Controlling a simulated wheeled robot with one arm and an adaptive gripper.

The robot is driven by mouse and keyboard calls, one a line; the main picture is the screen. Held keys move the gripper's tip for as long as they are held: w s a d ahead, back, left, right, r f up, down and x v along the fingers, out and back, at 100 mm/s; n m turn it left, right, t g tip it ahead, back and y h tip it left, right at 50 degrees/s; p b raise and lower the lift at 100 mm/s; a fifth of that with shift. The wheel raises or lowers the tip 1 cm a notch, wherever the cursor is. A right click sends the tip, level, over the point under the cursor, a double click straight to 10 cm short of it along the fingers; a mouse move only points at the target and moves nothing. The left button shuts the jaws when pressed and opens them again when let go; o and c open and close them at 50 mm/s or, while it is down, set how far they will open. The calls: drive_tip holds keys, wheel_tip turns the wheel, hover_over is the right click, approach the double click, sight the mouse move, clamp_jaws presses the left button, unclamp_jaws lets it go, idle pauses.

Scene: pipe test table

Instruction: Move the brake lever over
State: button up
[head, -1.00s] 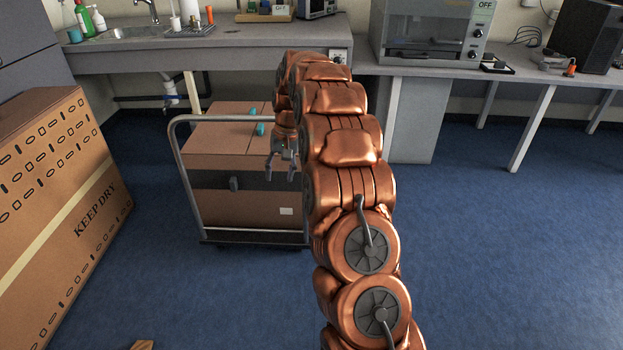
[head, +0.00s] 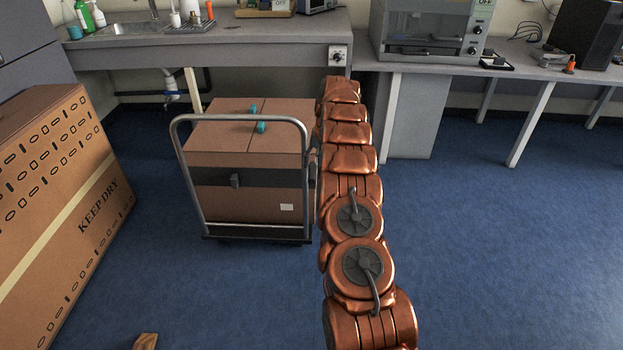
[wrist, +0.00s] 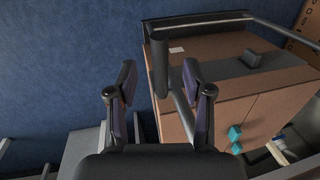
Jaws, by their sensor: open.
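In the wrist view a dark upright grip on a grey rod, which looks like the brake lever (wrist: 160,68), stands at the side of the loaded cart. My gripper (wrist: 158,76) is open, with one finger on each side of the grip in the picture. I cannot tell whether either finger touches it, or how deep it sits between them. The cart's grey handle frame (head: 240,117) and dark deck (head: 255,240) show in the head view. There my arm runs along the cart's right side and hides most of the lever and gripper.
Brown cartons (head: 250,205) with a dark strap and teal pieces (head: 260,127) fill the cart. A large "KEEP DRY" box (head: 62,205) stands left. A workbench (head: 240,50) with a sink runs behind.

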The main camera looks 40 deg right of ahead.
sight(312, 177)
drive_tip(key=shift+w+a+f, duration=0.15)
drive_tip(key=shift+a+f, duration=0.05)
drive_tip(key=shift+f, duration=1.05)
drive_tip(key=shift+w+a+f, duration=0.15)
drive_tip(key=shift+a+f, duration=0.05)
drive_tip(key=shift+f, duration=1.05)
drive_tip(key=shift+w+a+f, duration=0.15)
drive_tip(key=shift+a+f, duration=0.05)
drive_tip(key=shift+f, duration=1.05)
clamp_jaws()
